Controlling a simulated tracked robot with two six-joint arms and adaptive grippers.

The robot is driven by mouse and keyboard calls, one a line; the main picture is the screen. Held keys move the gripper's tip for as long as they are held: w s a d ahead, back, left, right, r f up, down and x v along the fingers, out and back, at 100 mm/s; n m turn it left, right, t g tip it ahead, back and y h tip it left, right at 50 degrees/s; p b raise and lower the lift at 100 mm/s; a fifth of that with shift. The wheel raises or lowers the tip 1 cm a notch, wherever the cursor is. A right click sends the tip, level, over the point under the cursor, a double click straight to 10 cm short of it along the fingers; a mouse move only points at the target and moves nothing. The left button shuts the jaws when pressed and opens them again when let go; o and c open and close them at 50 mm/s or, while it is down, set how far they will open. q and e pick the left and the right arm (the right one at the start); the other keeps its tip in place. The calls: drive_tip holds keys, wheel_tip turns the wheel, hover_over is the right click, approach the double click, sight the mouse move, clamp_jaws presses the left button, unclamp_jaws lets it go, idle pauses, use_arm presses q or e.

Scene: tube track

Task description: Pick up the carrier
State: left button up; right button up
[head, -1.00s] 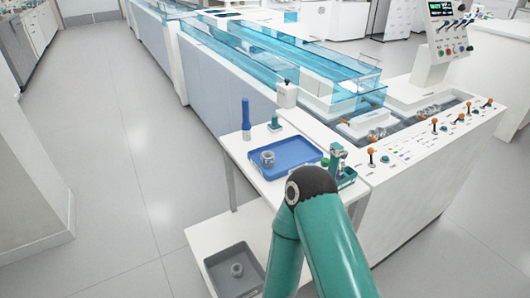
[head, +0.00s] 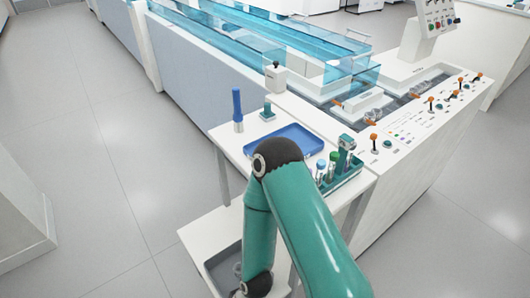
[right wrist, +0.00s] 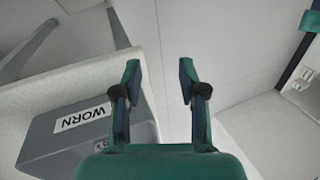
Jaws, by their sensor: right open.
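The carrier is not clearly identifiable. A small, round, pale part (head: 237,269) shows in the grey bin (head: 217,265) on the lower shelf in the head view, partly hidden by my right arm. The right wrist view shows a grey bin (right wrist: 50,135) with a "WORN" label, left of and below my right gripper (right wrist: 160,70). That gripper is open, with nothing between its fingers. In the head view it is hidden or out of frame. The blue tray (head: 284,137) on the upper table is partly covered by my arm. My left gripper is not in view.
A green rack (head: 345,180) with several capped tubes stands right of the blue tray. A blue cylinder (head: 237,110) stands at the table's back left. A control panel (head: 405,135) with orange-knobbed levers lies to the right. The floor (head: 90,170) to the left is clear.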

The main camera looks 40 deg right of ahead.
drive_tip(key=shift+o, duration=0.5)
drive_tip(key=w+d+r+m+p, duration=0.1)
drive_tip(key=w+r+p, duration=0.1)
drive_tip(key=r+p, duration=0.9)
drive_tip(key=w+d+r+m+p, duration=0.1)
drive_tip(key=w+r+p, duration=0.1)
drive_tip(key=r+p, duration=0.85)
drive_tip(key=w+d+r+m+h, duration=0.1)
drive_tip(key=w+d+r+m, duration=1)
drive_tip(key=w+d+r, duration=0.15)
drive_tip(key=d+r+m+h, duration=0.2)
drive_tip(key=d+r+m, duration=0.9)
drive_tip(key=d+r, duration=0.5)
drive_tip(key=f, duration=0.3)
drive_tip(key=f+p, duration=0.1)
drive_tip(key=f, duration=0.3)
drive_tip(key=w+a+f, duration=0.1)
drive_tip(key=f, duration=0.2)
drive_tip(key=shift+a+f+p, duration=0.1)
drive_tip(key=shift+f+p, duration=0.2)
drive_tip(key=shift+f, duration=0.05)
drive_tip(key=shift+w+a+f+p, duration=0.2)
drive_tip(key=shift+f+p, duration=0.25)
drive_tip(key=shift+f, duration=0.85)
drive_tip(key=shift+w+a+f+p, duration=0.15)
drive_tip(key=shift+f+p, duration=0.25)
drive_tip(key=shift+f, duration=0.85)
drive_tip(key=shift+s, duration=0.1)
drive_tip(key=c, duration=0.5)
